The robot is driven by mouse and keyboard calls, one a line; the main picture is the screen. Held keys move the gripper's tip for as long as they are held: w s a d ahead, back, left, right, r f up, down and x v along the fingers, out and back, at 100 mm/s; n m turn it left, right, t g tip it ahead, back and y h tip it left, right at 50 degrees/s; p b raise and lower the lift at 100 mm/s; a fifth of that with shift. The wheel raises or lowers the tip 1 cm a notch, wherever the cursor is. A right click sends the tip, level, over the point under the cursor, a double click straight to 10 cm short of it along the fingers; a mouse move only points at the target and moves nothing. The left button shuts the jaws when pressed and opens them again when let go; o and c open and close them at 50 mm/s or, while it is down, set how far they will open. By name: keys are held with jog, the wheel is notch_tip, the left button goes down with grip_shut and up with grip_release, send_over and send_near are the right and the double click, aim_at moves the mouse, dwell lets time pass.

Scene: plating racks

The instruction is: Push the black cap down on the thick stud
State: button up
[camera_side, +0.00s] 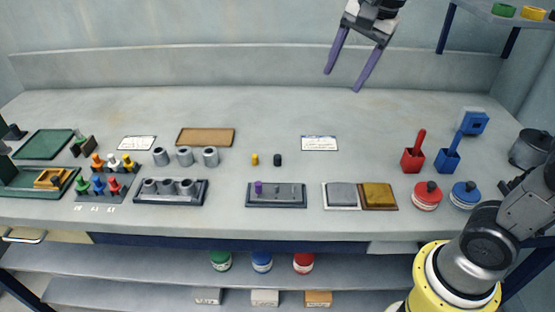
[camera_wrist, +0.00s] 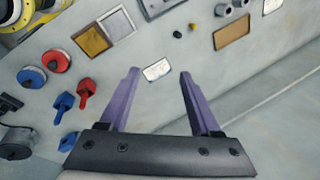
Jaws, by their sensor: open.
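The black cap (camera_side: 278,159) stands on the bench beside a yellow cap (camera_side: 255,159). In the wrist view the black cap (camera_wrist: 177,34) is a small dark spot near the yellow cap (camera_wrist: 192,27). The stud plate (camera_side: 262,203) lies in front of the caps. It has a purple cap (camera_side: 258,187) at its left end and studs to the right of it; which stud is the thick one is hard to tell. My gripper (camera_side: 344,82) is open and empty, high above the back of the bench, well away from the caps; it also shows in the wrist view (camera_wrist: 158,72).
A grey and a brown pad (camera_side: 378,196) lie right of the stud plate. Red and blue holders (camera_side: 412,160) and round red and blue pots (camera_side: 427,195) stand farther right. Grey cylinders (camera_side: 185,156) and a brown board (camera_side: 206,137) are at left.

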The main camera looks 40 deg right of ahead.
jog(key=w+f+m+g, duration=0.1)
jog(key=w+f+m, duration=0.1)
jog(key=w, duration=0.5)
jog(key=g, duration=0.2)
send_over(277, 156)
notch_tip(277, 156, down, 11)
jog(key=shift+m+g, duration=0.3)
jog(key=shift+m, duration=0.1)
notch_tip(277, 156, down, 8)
jog(key=shift+a+f, duration=0.15)
jog(key=shift+d+f, duration=0.2)
jog(key=shift+f, duration=2.85)
grip_shut()
